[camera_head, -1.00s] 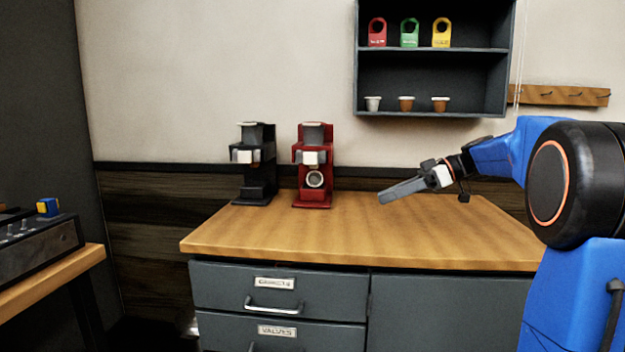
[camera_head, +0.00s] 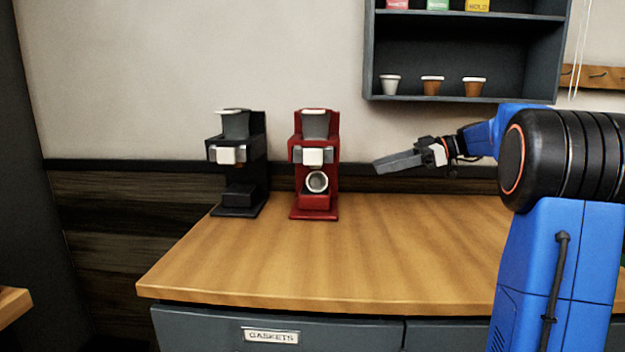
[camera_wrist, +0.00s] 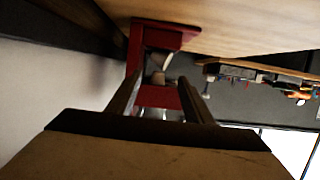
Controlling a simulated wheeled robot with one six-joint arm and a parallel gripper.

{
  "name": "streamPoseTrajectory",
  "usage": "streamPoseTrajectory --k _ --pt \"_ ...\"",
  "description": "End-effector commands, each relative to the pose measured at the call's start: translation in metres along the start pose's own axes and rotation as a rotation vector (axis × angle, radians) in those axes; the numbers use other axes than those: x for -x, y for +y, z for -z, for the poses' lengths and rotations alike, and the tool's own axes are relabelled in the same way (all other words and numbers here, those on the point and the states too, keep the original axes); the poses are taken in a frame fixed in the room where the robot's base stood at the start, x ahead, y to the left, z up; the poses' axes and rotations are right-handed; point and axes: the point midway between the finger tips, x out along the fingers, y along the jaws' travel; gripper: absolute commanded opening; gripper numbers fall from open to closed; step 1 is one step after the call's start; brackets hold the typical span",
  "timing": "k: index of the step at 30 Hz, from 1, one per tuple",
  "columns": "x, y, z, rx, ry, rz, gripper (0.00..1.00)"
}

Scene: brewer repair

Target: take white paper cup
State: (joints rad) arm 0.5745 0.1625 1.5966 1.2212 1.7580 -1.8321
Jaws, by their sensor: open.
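A white paper cup (camera_head: 390,84) stands upright at the left end of the lower level of the dark wall shelf (camera_head: 470,98). Two brown cups with white lids, a middle one (camera_head: 432,85) and a right one (camera_head: 474,86), stand beside it. My gripper (camera_head: 378,166) is open and empty, below the shelf and above the counter, apart from the cups. In the wrist view its fingers (camera_wrist: 160,95) are spread, with the red brewer seen beyond them. The white paper cup on the shelf is not seen in the wrist view.
A red brewer (camera_head: 330,155) with a round white-rimmed item on its front stands on the wooden counter (camera_head: 320,260), left of my gripper. A black brewer (camera_head: 250,165) stands further left. The counter's middle and right are clear. Red, green and gold packs sit on the upper shelf.

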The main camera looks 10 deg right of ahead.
Motion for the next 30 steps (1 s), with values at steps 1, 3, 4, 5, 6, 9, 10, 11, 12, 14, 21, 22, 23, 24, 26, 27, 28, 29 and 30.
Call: streamPoseTrajectory --k 1,3,4,5,6,9,10,11,12,14,21,22,23,24,26,27,28,29,30 --pt "-0.001 0.0 0.0 0.0 0.0 0.0 0.46" --pt "-0.007 0.0 0.0 0.001 0.0 0.001 0.46" --pt "-0.01 0.0 0.001 0.001 0.0 0.002 0.46" --pt "-0.015 -0.001 0.001 0.001 0.001 0.003 0.46" --pt "-0.021 -0.001 0.001 0.001 0.001 0.004 0.46" --pt "-0.039 -0.001 0.001 0.0 0.001 0.004 0.46" --pt "-0.044 -0.001 0.001 0.001 0.001 0.003 0.46" --pt "-0.049 -0.001 0.001 0.0 0.001 0.003 0.46" --pt "-0.057 -0.001 0.001 0.0 0.001 0.004 0.46" --pt "-0.067 -0.001 0.001 0.0 0.001 0.003 0.46" --pt "-0.106 -0.001 0.001 -0.001 0.0 0.002 0.46" --pt "-0.11 -0.001 0.001 0.0 0.0 0.003 0.46" --pt "-0.113 -0.001 0.001 0.0 0.0 0.002 0.46" --pt "-0.117 0.0 0.001 0.0 0.0 0.002 0.46" --pt "-0.12 0.0 0.001 0.0 0.0 0.001 0.46" --pt "-0.121 0.0 0.001 0.0 0.0 0.0 0.46" --pt "-0.122 0.0 0.001 0.0 0.0 0.0 0.46" --pt "-0.123 0.0 0.001 0.0 0.0 0.0 0.46" --pt "-0.124 0.0 0.001 0.0 0.0 0.0 0.46"
